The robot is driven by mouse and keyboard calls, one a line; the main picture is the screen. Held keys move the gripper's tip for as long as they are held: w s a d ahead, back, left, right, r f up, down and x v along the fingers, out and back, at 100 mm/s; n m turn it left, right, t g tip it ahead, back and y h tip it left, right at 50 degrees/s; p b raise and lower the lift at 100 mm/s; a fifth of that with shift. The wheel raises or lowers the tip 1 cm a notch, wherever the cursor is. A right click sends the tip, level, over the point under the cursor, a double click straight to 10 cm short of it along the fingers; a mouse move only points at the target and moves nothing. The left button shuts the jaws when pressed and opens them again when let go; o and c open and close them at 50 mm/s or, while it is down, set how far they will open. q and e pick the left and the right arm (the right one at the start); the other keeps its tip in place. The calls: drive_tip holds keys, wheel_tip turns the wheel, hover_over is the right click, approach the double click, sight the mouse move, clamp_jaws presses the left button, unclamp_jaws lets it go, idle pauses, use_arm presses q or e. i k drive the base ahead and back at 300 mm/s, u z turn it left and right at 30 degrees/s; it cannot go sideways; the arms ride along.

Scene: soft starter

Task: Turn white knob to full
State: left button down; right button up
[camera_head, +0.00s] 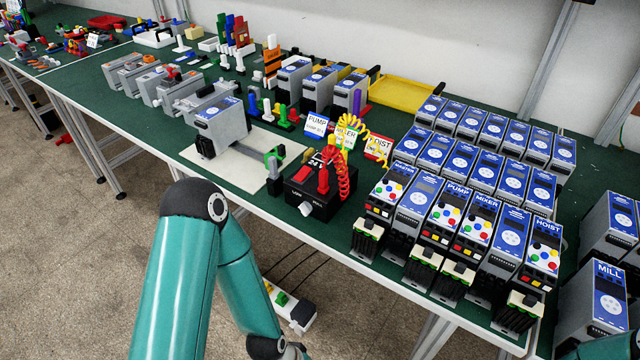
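A small white knob (306,208) sits on the front face of a black power box marked 24 V (322,188), near the table's front edge. Its setting is too small to read. The box has red parts on top, with a coiled red lead and a coiled yellow lead (352,125) rising behind. My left arm bends up in front of the table and back down to the bottom edge; its gripper is out of view. Only a teal piece of my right arm shows at the bottom right corner. Neither gripper is seen near the knob.
Left of the box, a grey unit (222,128) stands on a white board (213,168). Right of it are rows of blue-fronted units, including PUMP (447,207), MIXER (481,220) and HOIST (543,249). Label cards stand behind the box. A power strip (290,305) lies on the floor.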

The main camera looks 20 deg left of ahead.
sight(305, 208)
drive_tip(key=u, duration=0.5)
drive_tip(key=k, duration=1.3)
drive_tip(key=u, duration=1.15)
drive_tip(key=i, duration=1.35)
drive_tip(key=z, duration=0.4)
